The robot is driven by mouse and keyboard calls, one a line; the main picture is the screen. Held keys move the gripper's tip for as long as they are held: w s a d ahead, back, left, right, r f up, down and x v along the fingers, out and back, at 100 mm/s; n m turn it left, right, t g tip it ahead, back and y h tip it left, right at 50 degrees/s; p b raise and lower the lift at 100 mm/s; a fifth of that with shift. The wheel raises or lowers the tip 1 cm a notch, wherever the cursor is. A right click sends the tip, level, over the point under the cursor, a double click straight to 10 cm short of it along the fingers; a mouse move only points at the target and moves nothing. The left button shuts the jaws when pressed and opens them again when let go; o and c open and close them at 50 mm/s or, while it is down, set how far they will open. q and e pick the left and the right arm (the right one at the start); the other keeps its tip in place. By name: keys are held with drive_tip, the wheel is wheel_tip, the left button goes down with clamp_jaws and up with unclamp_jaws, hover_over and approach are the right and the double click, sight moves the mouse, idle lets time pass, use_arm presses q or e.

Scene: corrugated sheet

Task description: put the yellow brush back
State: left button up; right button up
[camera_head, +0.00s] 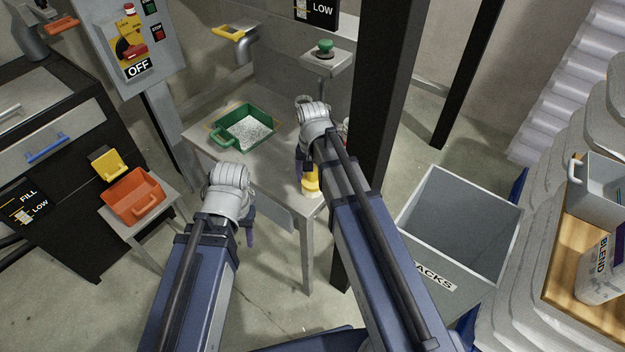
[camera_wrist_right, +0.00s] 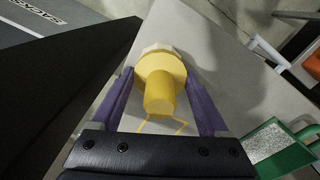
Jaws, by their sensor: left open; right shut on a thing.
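The yellow brush (camera_head: 311,184) is near the front right corner of the grey table (camera_head: 250,188), upright with its pale end down. In the right wrist view its round yellow handle (camera_wrist_right: 160,93) is between the two purple fingers. My right gripper (camera_wrist_right: 160,80) is shut on the brush; in the head view my right wrist partly covers it. I cannot tell whether the brush touches the table. A yellow outline (camera_wrist_right: 180,127) is marked on the tabletop beside it. My left gripper (camera_head: 249,228) is open and empty in front of the table.
A green tray of pale granules (camera_head: 233,145) stands at the back left of the table. A dark post (camera_head: 385,95) rises close to my right arm. A grey bin (camera_head: 418,268) is to the right. An orange tray (camera_head: 122,210) sits on a small stand at left.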

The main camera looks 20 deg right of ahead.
drive_tip(key=o, duration=0.7)
drive_tip(key=shift+f, duration=0.15)
drive_tip(key=o, duration=0.4)
drive_tip(key=shift+c, duration=0.2)
wheel_tip(320, 180, up, 12)
drive_tip(key=p, duration=1.2)
drive_tip(key=shift+r, duration=0.25)
drive_tip(key=s+a+n+h, duration=0.1)
drive_tip(key=s+a+n, duration=0.8)
drive_tip(key=s, duration=0.5)
drive_tip(key=shift+s+a, duration=0.15)
drive_tip(key=shift+a, duration=0.6)
